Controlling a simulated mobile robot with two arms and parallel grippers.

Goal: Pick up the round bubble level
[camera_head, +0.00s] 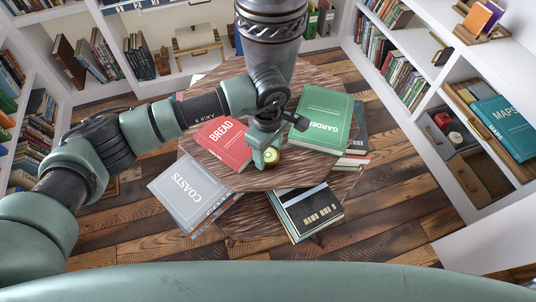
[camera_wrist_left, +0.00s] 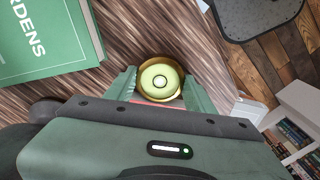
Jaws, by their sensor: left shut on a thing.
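The round bubble level (camera_wrist_left: 160,79) is a brass-rimmed disc with a pale green face and a dark ring at its centre. In the head view the level (camera_head: 271,155) shows at the fingertips, over the middle of the round wooden table (camera_head: 285,178). My left gripper (camera_head: 265,155) points down and is shut on it. In the left wrist view the fingers of my left gripper (camera_wrist_left: 160,88) stand on either side of the level. I cannot tell whether the level touches the wood. My right gripper is not in view.
On the table, a red BREAD book (camera_head: 224,143) lies left of the gripper and a green GARDENS book (camera_head: 325,118) lies right. A grey COASTS book (camera_head: 190,190) and a dark book stack (camera_head: 308,210) lie nearer. White bookshelves (camera_head: 432,75) surround the table.

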